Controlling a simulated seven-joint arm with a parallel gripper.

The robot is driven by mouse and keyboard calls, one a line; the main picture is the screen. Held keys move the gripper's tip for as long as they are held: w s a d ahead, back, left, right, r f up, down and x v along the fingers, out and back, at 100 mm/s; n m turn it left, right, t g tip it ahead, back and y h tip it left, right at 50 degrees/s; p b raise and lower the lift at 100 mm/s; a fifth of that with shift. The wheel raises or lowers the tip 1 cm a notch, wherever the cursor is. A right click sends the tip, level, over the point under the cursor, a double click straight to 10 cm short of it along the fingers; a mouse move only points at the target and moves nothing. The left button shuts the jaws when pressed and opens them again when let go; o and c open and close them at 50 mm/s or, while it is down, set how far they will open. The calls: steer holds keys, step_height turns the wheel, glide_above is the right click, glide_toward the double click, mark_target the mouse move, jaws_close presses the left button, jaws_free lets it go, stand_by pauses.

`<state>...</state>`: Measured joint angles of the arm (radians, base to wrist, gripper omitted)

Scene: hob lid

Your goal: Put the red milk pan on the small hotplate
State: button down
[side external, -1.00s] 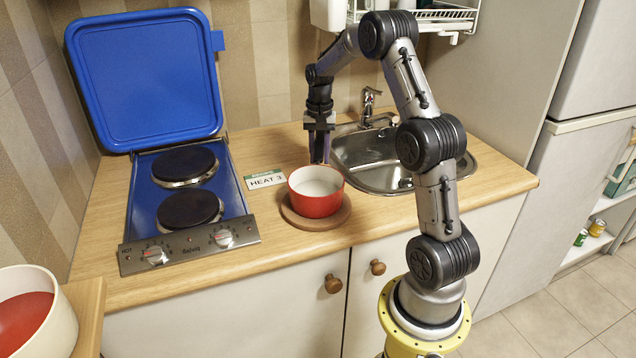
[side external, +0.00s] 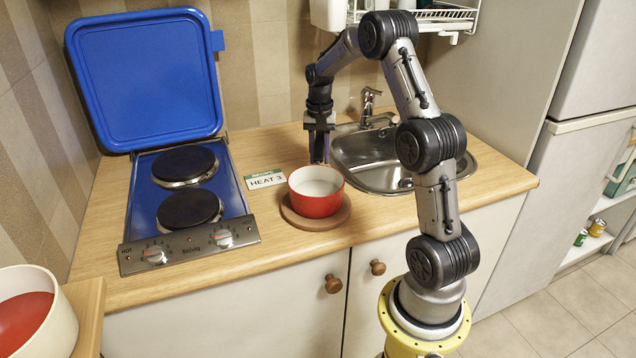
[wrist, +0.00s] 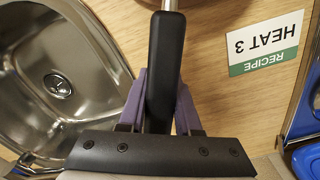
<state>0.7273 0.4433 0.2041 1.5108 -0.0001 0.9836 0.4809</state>
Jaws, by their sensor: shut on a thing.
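The red milk pan (side external: 316,204), pale inside, sits upright on a round wooden board (side external: 318,220) on the worktop. Its black handle (wrist: 165,65) shows in the wrist view. My gripper (side external: 319,150) is behind the pan, with its purple fingers (wrist: 160,108) closed on both sides of the handle. The hob (side external: 234,200) has two dark hotplates: a rear one (side external: 184,165) and a front one (side external: 189,209). They look almost equal in the picture, with the front one nearer the camera, so it is likely the small one. Both are bare.
The blue lid (side external: 145,80) stands open behind the hob. A "HEAT 3" recipe card (side external: 264,179) lies between hob and pan. The sink (side external: 385,160) and tap (side external: 368,105) are to the right. A cream pot (side external: 62,310) stands at the front left.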

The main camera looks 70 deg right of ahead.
mark_target(319, 139)
steer(key=shift+r, duration=0.2)
steer(key=shift+r, duration=1.35)
